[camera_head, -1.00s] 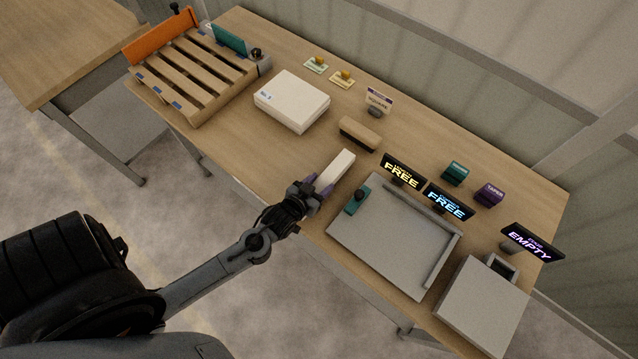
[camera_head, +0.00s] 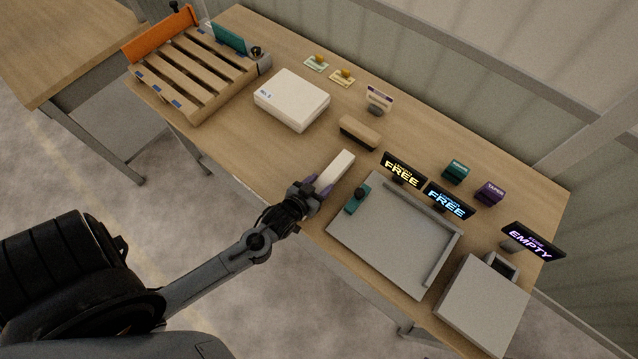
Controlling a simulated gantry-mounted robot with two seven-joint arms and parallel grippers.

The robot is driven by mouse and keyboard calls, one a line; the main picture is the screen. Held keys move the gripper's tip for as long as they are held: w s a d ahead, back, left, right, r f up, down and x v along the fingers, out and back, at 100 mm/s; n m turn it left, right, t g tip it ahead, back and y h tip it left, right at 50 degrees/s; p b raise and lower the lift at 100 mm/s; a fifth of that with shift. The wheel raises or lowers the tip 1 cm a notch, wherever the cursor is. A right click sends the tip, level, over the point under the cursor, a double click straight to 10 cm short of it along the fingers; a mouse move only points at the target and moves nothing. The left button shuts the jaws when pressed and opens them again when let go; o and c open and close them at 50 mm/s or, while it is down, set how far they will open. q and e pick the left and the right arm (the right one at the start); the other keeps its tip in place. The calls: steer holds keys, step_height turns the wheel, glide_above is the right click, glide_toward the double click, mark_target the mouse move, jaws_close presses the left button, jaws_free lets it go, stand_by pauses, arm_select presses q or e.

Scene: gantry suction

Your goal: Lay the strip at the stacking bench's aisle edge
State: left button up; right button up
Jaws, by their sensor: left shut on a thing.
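A pale, white strip-like bar (camera_head: 338,170) lies low over the bench top near its front edge, left of the grey tray. My left gripper (camera_head: 317,187), with purple fingertips, is shut on the near end of the bar. I cannot tell whether the bar touches the wood. The bench (camera_head: 225,140) is a long wooden-topped table; its near edge borders the grey floor. My right gripper is not in view.
A grey tray (camera_head: 380,246) with a teal-handled block (camera_head: 357,199) at its corner stands right of the gripper. A tan block (camera_head: 359,133), a white box (camera_head: 291,100) and a wooden pallet (camera_head: 190,75) lie behind and left. Lit signs (camera_head: 404,171) stand behind the tray.

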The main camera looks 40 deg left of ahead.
arm_select(q)
steer(key=o, duration=1.4)
steer(key=shift+c, duration=0.2)
